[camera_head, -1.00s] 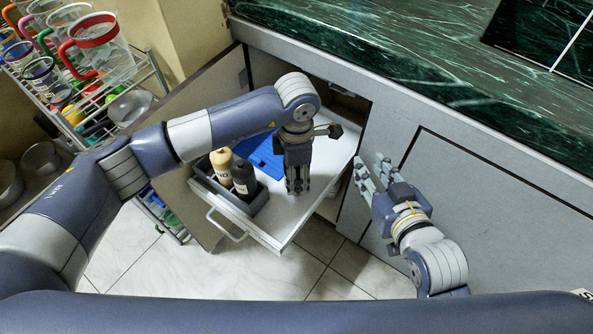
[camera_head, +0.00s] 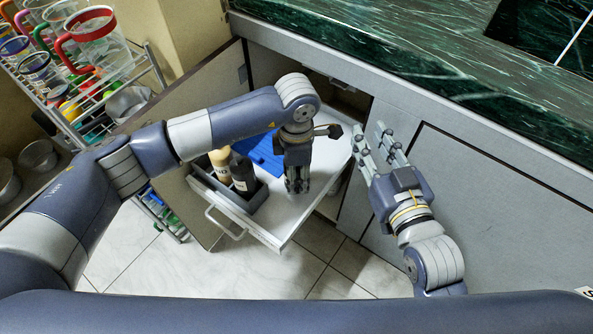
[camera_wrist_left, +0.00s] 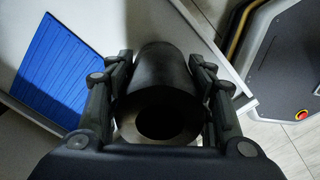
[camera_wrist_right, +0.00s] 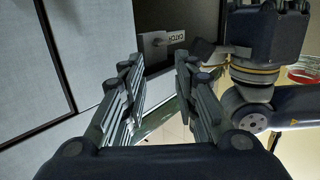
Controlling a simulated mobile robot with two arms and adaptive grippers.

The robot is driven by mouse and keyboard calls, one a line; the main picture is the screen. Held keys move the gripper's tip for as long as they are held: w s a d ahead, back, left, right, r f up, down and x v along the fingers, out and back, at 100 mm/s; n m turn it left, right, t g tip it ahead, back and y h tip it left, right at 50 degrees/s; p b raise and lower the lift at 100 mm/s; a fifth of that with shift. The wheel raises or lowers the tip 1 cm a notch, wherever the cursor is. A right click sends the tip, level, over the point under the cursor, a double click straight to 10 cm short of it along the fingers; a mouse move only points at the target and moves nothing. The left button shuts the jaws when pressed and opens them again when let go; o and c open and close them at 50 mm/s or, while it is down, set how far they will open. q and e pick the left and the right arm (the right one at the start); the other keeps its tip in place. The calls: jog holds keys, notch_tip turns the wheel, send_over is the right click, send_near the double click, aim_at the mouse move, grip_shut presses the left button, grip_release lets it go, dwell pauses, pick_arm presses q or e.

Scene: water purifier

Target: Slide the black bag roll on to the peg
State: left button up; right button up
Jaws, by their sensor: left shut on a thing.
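The black bag roll (camera_wrist_left: 162,75) is a dark cylinder with a round hole in its near end. It sits between the fingers of my left gripper (camera_wrist_left: 160,88), which is shut on it. In the head view my left gripper (camera_head: 297,188) points down over the white pull-out drawer; the roll is hard to make out there. My right gripper (camera_head: 370,150) is open and empty, to the right of the drawer. Its parted fingers (camera_wrist_right: 158,85) show in the right wrist view. I cannot pick out a peg clearly in any view.
The white drawer (camera_head: 290,222) holds a blue ribbed mat (camera_head: 262,155) and a grey caddy (camera_head: 238,208) with bottles. A plate marked CATCH (camera_wrist_right: 162,45) shows in the right wrist view. The green counter (camera_head: 400,55) is behind; a jug rack (camera_head: 95,90) stands left.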

pick_arm(q)
jog(key=shift+f+b, duration=0.45)
jog(key=shift+f, duration=0.1)
jog(key=shift+f+b, duration=0.35)
jog(key=shift+f, duration=0.1)
pick_arm(e)
notch_tip(320, 180, up, 8)
jog(key=a+t+y, duration=0.1)
jog(key=t, duration=0.3)
jog(key=shift+s+f, duration=0.15)
jog(key=shift+s, duration=0.05)
pick_arm(q)
jog(key=o, duration=1.2)
jog(key=shift+r, duration=0.1)
notch_tip(320, 180, up, 12)
jog(key=shift+f, duration=0.1)
